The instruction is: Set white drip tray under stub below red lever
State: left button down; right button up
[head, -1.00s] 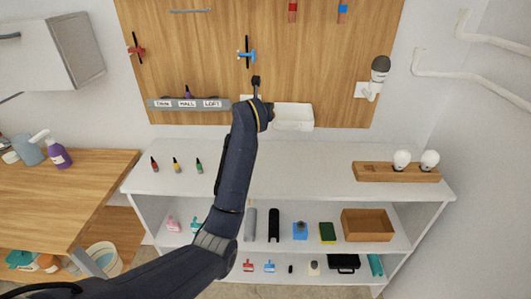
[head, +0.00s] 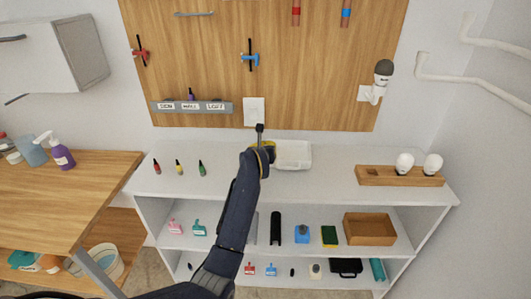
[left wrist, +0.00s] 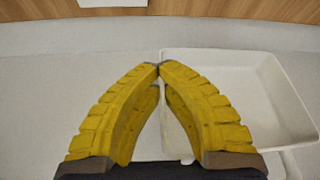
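The white drip tray (head: 293,156) is a shallow open box just right of my left gripper (head: 262,147), over the white shelf top. In the left wrist view the tray (left wrist: 240,95) lies to the right and behind the yellow fingers. The fingertips (left wrist: 158,68) meet at its left edge and appear shut on it. I cannot tell whether the tray touches the shelf. The red lever (head: 140,54) is on the wooden board at upper left; no stub shows clearly below it. A blue lever (head: 250,55) is further right. My right gripper is not in view.
A grey labelled rail (head: 192,107) and a white plate (head: 254,111) are on the board. Small bottles (head: 179,167) stand on the shelf top at left, a wooden bulb holder (head: 385,176) at right. The shelf top between them and the tray is clear.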

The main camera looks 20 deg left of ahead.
pick_arm(q)
jog(key=shift+f, duration=1.1)
jog(key=c, duration=2.2)
grip_release()
jog(key=c, duration=1.6)
grip_release()
jog(key=v, duration=1.2)
jog(key=shift+d, duration=0.1)
